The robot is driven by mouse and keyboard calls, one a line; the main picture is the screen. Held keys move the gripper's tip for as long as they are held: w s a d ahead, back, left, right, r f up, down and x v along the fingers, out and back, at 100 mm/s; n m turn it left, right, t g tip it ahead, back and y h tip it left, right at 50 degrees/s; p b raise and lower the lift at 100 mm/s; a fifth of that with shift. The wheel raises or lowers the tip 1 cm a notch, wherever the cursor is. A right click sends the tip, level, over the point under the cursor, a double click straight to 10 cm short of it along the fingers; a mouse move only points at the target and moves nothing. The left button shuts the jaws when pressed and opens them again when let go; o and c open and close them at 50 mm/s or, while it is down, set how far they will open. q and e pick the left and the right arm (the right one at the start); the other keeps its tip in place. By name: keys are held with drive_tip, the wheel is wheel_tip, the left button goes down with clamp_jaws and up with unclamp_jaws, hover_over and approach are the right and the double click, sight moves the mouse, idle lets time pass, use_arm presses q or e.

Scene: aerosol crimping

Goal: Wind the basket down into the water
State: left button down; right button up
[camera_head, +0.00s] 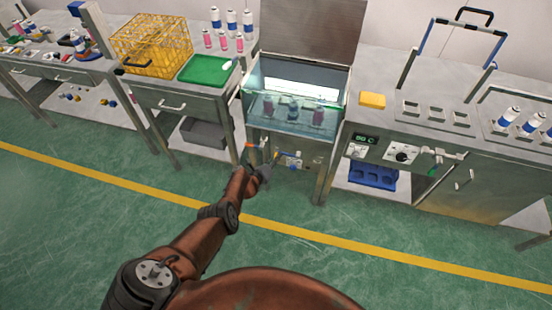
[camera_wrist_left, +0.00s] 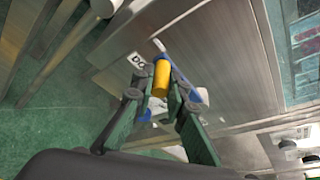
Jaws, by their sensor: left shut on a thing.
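The water tank (camera_head: 262,129) stands in the middle of the head view with its lid (camera_head: 310,28) raised. Several cans (camera_head: 318,112) show behind its clear front; the basket's frame is hard to make out, and I cannot tell how deep it sits. My left gripper (camera_head: 262,168) is low at the tank's front. In the left wrist view my left gripper (camera_wrist_left: 162,91) is shut on the yellow crank grip (camera_wrist_left: 161,77), with a finger on each side. Blue parts show next to the grip. My right gripper is not in view.
A yellow wire basket (camera_head: 150,43) and a green tray (camera_head: 205,69) stand on the left bench. A yellow block (camera_head: 372,100) lies on the right bench, above a panel with a green display (camera_head: 364,139). The floor in front is clear.

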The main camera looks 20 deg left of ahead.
use_arm(q)
drive_tip(key=shift+f, duration=0.15)
drive_tip(key=c, duration=1.9)
unclamp_jaws()
drive_tip(key=shift+a, duration=0.1)
drive_tip(key=s+a, duration=0.1)
drive_tip(key=s, duration=1.2)
drive_tip(key=shift+r, duration=0.2)
